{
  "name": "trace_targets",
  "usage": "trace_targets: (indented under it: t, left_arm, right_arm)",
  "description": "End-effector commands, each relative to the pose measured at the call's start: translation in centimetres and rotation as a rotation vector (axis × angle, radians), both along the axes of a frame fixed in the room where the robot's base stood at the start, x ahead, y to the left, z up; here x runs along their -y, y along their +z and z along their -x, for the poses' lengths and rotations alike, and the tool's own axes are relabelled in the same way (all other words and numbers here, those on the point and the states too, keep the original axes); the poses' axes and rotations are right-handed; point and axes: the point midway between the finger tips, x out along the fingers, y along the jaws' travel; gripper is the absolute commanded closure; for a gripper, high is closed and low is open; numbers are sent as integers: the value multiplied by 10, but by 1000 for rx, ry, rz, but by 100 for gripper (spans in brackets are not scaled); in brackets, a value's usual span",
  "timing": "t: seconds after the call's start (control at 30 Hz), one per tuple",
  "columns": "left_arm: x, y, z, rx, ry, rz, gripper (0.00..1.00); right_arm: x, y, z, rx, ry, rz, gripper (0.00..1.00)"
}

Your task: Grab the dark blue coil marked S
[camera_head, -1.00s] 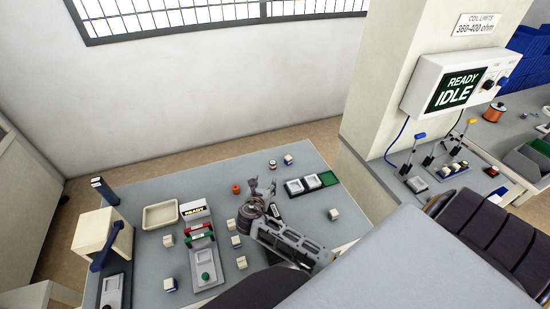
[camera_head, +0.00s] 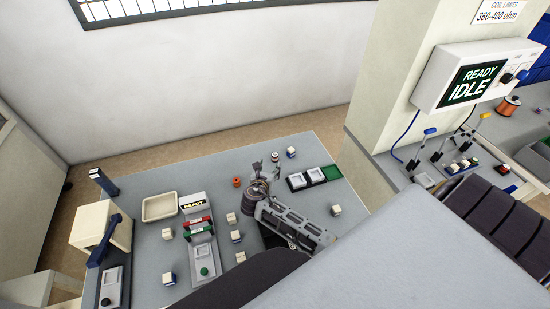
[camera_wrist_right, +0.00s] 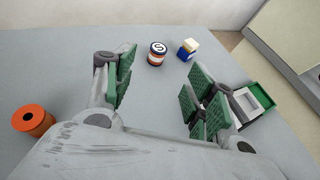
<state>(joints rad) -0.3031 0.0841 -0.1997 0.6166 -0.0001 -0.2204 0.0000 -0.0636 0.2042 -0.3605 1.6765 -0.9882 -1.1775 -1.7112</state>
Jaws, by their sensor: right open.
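The coil marked S (camera_wrist_right: 157,53) stands upright on the table, with a white top bearing the S and dark blue and orange bands on its side. It shows small in the head view (camera_head: 275,157). My right gripper (camera_wrist_right: 160,85) is open and empty, its green-padded fingers spread on either side of the wrist view. The coil is beyond the fingertips, between their two lines and apart from them. In the head view my right gripper (camera_head: 265,170) is just short of the coil. My left gripper is not in view.
An orange spool (camera_wrist_right: 33,120) stands left of the right gripper. A white block with blue and yellow parts (camera_wrist_right: 188,49) stands just right of the coil. Trays with a green section (camera_wrist_right: 258,98) lie to the right.

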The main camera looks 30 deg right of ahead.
Motion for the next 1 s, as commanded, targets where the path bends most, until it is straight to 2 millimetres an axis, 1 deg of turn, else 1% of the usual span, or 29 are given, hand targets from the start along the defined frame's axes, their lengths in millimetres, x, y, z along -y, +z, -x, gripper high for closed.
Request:
trace_targets:
  t: [0.4,0.6,0.77,1.0]
  left_arm:
    - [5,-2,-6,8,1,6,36]
    - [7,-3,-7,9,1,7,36]
    - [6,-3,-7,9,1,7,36]
    - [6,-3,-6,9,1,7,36]
  right_arm:
    - [33,-19,-32,1,-2,1,45]
    - [45,-27,-46,0,-1,1,45]
    - [51,-30,-50,-1,-1,1,45]
    - [51,-30,-51,0,-1,0,45]
